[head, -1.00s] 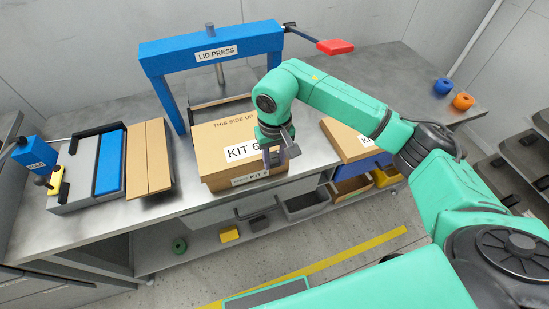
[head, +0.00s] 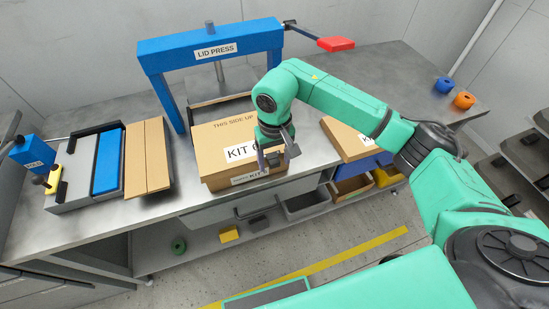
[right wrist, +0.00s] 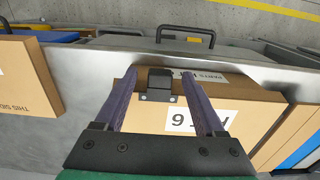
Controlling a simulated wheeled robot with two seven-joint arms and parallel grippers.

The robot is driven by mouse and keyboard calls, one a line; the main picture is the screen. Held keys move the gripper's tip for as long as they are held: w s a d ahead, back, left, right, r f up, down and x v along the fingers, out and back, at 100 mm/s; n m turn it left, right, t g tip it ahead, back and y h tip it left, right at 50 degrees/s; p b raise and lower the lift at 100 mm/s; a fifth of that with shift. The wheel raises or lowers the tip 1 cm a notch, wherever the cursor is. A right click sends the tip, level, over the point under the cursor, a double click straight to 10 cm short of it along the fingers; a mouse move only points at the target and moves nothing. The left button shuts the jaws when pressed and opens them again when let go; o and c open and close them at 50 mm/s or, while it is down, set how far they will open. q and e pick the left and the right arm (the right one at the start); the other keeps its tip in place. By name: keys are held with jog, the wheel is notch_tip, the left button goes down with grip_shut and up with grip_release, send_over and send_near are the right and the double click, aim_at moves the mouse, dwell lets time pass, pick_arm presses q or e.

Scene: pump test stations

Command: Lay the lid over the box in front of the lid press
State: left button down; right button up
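The lid (head: 215,140) is brown cardboard, marked THIS SIDE UP and KIT 6, and lies over the box (head: 225,182) in front of the blue lid press (head: 160,62). The box's front shows a kit label. My right gripper (head: 277,158) is at the lid's front right. In the right wrist view, its two purple fingers (right wrist: 160,82) are apart, on either side of a black tab (right wrist: 158,86) at the lid's edge (right wrist: 240,105). Small gaps show between the fingers and the tab. The gripper hides the lid's right part in the head view. My left gripper is not in view.
Another KIT carton (head: 350,137) stands to the right above blue and yellow bins. A black-framed tray (head: 222,101) is behind the box. Brown panels (head: 147,155) and a grey-and-blue fixture (head: 85,170) are at left. The bench's right end holds small blue and orange parts (head: 464,100).

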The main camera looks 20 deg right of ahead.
jog(key=shift+r, duration=0.55)
notch_tip(320, 180, up, 26)
jog(key=p, duration=0.9)
jog(key=shift+f, duration=0.25)
